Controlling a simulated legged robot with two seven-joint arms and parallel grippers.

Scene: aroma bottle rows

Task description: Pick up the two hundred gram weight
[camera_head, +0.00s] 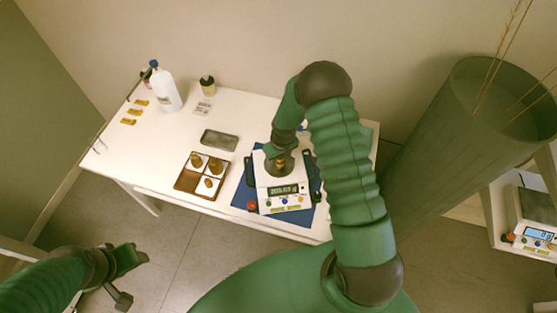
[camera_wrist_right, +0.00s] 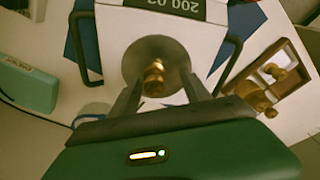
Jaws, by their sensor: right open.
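A brass weight (camera_wrist_right: 154,78) stands on the round metal pan (camera_wrist_right: 150,50) of a white scale (camera_head: 281,193). The scale's display (camera_wrist_right: 170,7) reads about 200, upside down in the right wrist view. The weight shows only partly under my gripper in the head view. My right gripper (camera_wrist_right: 160,92) is open, with one finger on each side of the weight; I cannot tell whether they touch it. My left gripper (camera_head: 128,276) is open and empty, off the table's front left.
A wooden tray (camera_head: 184,181) with several brass weights is left of the scale on its blue mat (camera_head: 243,193). A grey dish (camera_head: 219,140), white bottle (camera_head: 165,90) and small jar (camera_head: 207,85) stand farther back. A tall green vase (camera_head: 450,150) is at right.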

